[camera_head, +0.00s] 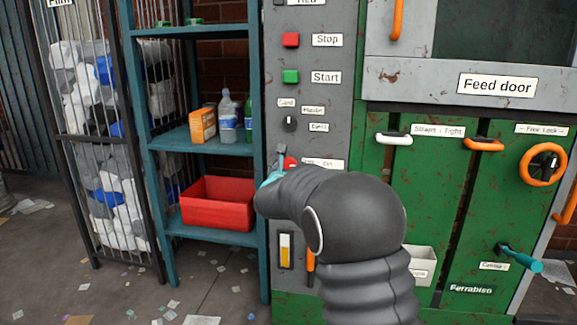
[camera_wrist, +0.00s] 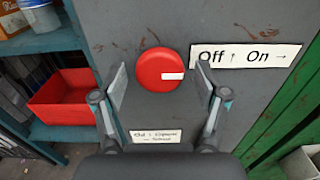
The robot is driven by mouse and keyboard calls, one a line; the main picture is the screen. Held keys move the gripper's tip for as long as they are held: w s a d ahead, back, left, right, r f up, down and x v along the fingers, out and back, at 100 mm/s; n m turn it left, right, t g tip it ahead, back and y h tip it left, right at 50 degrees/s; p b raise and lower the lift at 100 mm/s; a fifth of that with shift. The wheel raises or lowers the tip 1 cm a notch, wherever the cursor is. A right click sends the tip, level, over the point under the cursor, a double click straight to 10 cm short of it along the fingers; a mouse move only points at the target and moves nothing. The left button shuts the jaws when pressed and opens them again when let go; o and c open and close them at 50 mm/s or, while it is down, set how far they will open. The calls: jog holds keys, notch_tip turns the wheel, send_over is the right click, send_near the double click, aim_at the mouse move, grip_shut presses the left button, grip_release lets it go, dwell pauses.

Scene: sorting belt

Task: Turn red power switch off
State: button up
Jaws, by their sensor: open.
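The red power switch (camera_wrist: 160,70) is a round knob on the grey panel. Its white mark points right, the side that the label (camera_wrist: 247,56) "Off ↑ On →" gives as On. In the head view a bit of the red switch (camera_head: 291,162) shows just above my arm, which hides the rest. My gripper (camera_wrist: 161,82) is open in the wrist view, with one finger to the left and one to the right of the knob. I cannot tell whether either finger touches it. In the head view my gripper (camera_head: 275,172) is mostly hidden by my wrist.
A red Stop button (camera_head: 290,40), a green Start button (camera_head: 290,76) and a black selector (camera_head: 290,123) sit higher on the panel. A blue shelf (camera_head: 215,146) with a red bin (camera_head: 218,210) stands left. Green cabinet panels with handles are to the right.

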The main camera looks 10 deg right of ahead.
jog(key=c, duration=1.1)
jog(key=shift+c, duration=0.2)
jog(key=shift+f+n+b, duration=0.1)
jog(key=shift+n+b, duration=0.3)
jog(key=shift+b, duration=0.05)
jog(key=n+b, duration=0.2)
jog(key=shift+n, duration=0.4)
jog(key=n+b, duration=0.2)
jog(key=n, duration=0.2)
jog(key=shift+d, duration=0.1)
jog(key=n, duration=0.6)
jog(key=shift+r+p, duration=0.3)
jog(key=shift+n+p, duration=0.65)
jog(key=shift+n, duration=1.55)
